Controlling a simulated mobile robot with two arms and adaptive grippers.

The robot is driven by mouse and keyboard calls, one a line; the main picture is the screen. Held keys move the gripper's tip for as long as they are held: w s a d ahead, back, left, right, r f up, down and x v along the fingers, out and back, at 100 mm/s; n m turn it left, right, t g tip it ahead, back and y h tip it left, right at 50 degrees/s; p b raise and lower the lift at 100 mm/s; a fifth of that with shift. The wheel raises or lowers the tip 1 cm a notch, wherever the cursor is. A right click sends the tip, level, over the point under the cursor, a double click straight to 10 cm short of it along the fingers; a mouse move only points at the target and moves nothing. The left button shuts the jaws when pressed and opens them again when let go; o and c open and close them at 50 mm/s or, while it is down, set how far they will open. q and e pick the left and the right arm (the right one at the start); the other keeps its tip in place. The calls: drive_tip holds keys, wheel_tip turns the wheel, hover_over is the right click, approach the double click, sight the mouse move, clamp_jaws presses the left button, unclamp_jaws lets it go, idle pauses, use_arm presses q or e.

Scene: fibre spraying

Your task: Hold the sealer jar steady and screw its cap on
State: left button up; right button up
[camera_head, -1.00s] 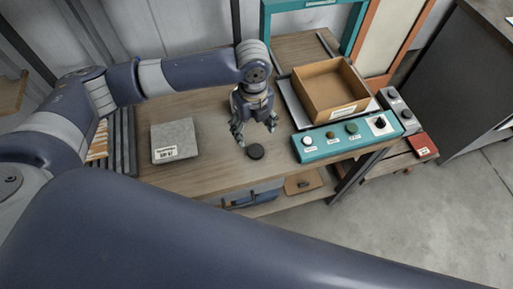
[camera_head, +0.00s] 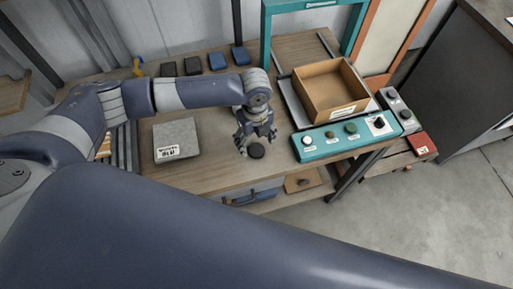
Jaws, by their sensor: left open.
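A round black cap (camera_head: 256,152) is on the wooden table, near its front edge. I cannot make out a sealer jar, and I cannot tell whether anything is under the cap. My left gripper (camera_head: 257,145) points down with its fingers spread, just behind and above the cap. It is open and holds nothing; whether a finger touches the cap is unclear. My right gripper is not in view.
A grey labelled slab (camera_head: 177,139) lies left on the table. A teal button panel (camera_head: 345,138) and an open cardboard box (camera_head: 329,87) are at the right. Dark blocks (camera_head: 192,66) and blue blocks (camera_head: 217,61) line the back.

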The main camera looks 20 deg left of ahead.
sight(256, 148)
use_arm(q)
drive_tip(key=shift+w+d+f+p, duration=0.1)
drive_tip(key=shift+f+p, duration=0.45)
drive_tip(key=shift+f, duration=1.5)
drive_tip(key=c, duration=0.8)
